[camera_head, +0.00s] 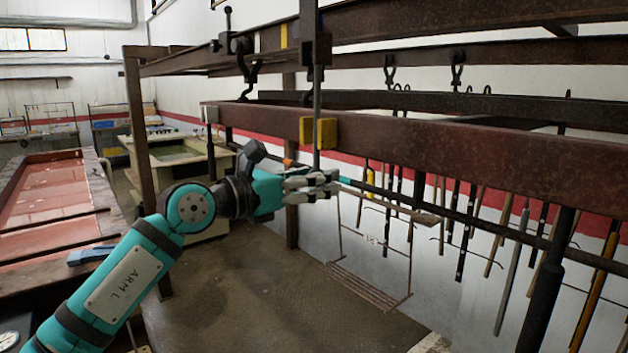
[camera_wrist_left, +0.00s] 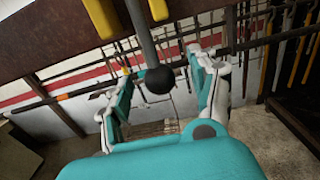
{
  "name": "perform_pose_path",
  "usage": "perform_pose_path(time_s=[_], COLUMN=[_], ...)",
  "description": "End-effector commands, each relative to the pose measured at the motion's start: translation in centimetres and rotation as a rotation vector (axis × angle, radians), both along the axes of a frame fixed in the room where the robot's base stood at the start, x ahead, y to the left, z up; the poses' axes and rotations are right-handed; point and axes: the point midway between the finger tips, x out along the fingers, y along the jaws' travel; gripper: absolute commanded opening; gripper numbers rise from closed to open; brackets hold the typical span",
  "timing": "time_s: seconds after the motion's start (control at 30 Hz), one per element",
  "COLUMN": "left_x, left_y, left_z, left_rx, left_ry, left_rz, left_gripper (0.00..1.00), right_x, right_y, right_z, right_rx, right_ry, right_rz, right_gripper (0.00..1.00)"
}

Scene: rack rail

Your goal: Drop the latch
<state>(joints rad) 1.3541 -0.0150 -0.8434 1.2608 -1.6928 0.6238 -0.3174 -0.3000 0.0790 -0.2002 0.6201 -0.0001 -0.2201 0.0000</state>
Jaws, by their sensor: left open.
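The latch is a thin grey upright rod (camera_head: 317,95) that hangs from a dark bracket on the upper rail and passes a yellow block (camera_head: 325,132) on the rusty beam. In the left wrist view the rod (camera_wrist_left: 143,35) runs between two yellow blocks (camera_wrist_left: 101,18) and ends in a black ball knob (camera_wrist_left: 159,79). My left gripper (camera_head: 325,184) is at the rod's lower end, just below the beam. In the left wrist view its open fingers (camera_wrist_left: 158,85) lie to either side of the knob. I cannot tell whether they touch it. The knob is hidden in the head view.
The rusty beam (camera_head: 450,158) runs just above my gripper. A wire rack (camera_head: 375,260) hangs below and behind it. Several rods and tools (camera_head: 515,265) hang along the wall at the right. A red-topped bench (camera_head: 52,190) stands at the left. The floor (camera_head: 255,300) below is clear.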

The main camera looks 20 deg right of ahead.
Motion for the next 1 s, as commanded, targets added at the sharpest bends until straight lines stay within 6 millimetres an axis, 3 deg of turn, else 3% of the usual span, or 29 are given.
perform_pose_path(time_s=[0.5, 1.0], left_x=[-1.8, -2.0], left_y=[5.8, 6.2], left_z=[-0.2, 0.0], left_rx=[-0.001, 0.0], left_ry=[-0.001, 0.0], left_rz=[0.002, 0.001], left_gripper=[0.62, 0.62], right_x=[0.0, -0.1], right_y=[0.0, 0.0], right_z=[-3.7, -3.7], right_rx=[0.0, 0.0], right_ry=[0.0, 0.001], right_rz=[0.0, 0.0], right_gripper=[0.96, 0.96])
